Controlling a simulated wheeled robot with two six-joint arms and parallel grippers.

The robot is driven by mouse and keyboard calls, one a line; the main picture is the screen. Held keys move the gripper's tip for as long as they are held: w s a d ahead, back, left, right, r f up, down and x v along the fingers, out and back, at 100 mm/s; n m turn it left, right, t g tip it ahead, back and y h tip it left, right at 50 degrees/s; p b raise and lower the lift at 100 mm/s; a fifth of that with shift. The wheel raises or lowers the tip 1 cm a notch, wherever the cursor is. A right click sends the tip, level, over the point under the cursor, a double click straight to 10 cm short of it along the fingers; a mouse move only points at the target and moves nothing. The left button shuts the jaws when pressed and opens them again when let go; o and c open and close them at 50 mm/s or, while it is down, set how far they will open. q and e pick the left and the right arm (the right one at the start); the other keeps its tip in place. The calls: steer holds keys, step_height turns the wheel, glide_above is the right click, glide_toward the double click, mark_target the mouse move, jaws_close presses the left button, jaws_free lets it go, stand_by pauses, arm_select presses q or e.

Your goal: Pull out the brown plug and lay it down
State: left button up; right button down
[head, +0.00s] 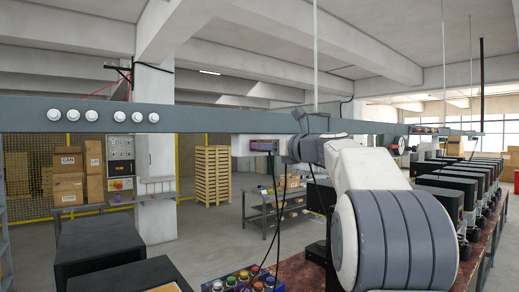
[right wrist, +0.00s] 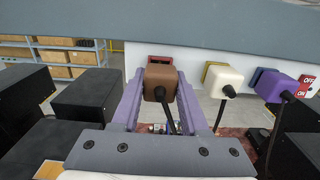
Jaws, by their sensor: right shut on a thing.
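The brown plug (right wrist: 160,78) is a squarish block with a black cord hanging from its front. My right gripper (right wrist: 159,92) is shut on it, with one purple finger on each side. A red socket plate (right wrist: 160,61) shows just behind the plug; I cannot tell if the plug is still seated in it. In the head view my right gripper (head: 312,122) is up at the grey beam (head: 220,116), and I cannot make out the brown plug there. My left gripper is not in view.
To the right of the brown plug, a cream plug (right wrist: 224,81) sits at a yellow plate, and a purple plug (right wrist: 276,86) at a blue one. Their cords hang down. Black boxes (right wrist: 87,102) stand at left, and a button panel (head: 250,280) lies below the beam.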

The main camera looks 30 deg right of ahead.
steer(key=shift+s+d+b, duration=0.15)
steer(key=shift+s+b, duration=0.2)
steer(key=shift+s, duration=0.75)
steer(key=shift+s+d+b, duration=0.15)
steer(key=shift+s+b, duration=0.2)
steer(key=shift+s, duration=0.7)
